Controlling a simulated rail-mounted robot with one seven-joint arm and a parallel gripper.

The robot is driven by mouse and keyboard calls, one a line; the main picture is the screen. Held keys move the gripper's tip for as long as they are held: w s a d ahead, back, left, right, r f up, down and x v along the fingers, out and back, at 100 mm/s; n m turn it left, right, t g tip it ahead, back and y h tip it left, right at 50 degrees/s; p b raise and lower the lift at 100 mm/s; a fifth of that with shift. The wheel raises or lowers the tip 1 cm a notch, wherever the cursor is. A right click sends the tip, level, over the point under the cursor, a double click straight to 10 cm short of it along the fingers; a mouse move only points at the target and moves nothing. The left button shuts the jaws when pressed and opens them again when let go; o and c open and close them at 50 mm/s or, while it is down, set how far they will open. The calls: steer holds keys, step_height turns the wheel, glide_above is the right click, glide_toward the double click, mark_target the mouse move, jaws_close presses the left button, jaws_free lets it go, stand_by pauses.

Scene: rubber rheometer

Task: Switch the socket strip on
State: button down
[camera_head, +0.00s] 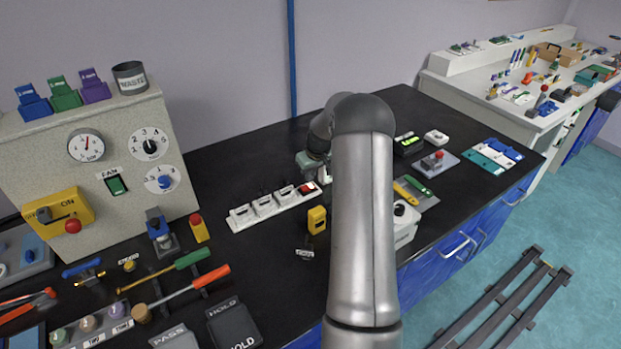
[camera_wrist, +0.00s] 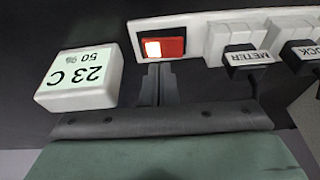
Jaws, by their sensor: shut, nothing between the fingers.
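The socket strip (camera_head: 262,206) is a long white block on the black bench in the head view, with several dark plugs along it. Its red rocker switch (camera_head: 306,188) is at the right end. In the wrist view the switch (camera_wrist: 165,47) is red on the right half and has a bright, pale patch on the left half. My gripper (camera_wrist: 158,68) is shut and empty, its fingertips at the switch's lower edge in the picture; I cannot tell whether they touch. In the head view my arm hides part of the gripper.
In the wrist view, a white display box (camera_wrist: 80,78) reading 23 C sits left of my fingers. A plug labelled METER (camera_wrist: 247,62) stands right of the switch. In the head view, a yellow device (camera_head: 317,220) stands in front of the strip.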

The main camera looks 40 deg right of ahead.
steer(key=d+b+v, duration=0.2)
steer(key=v, duration=0.9)
steer(key=shift+r, duration=0.15)
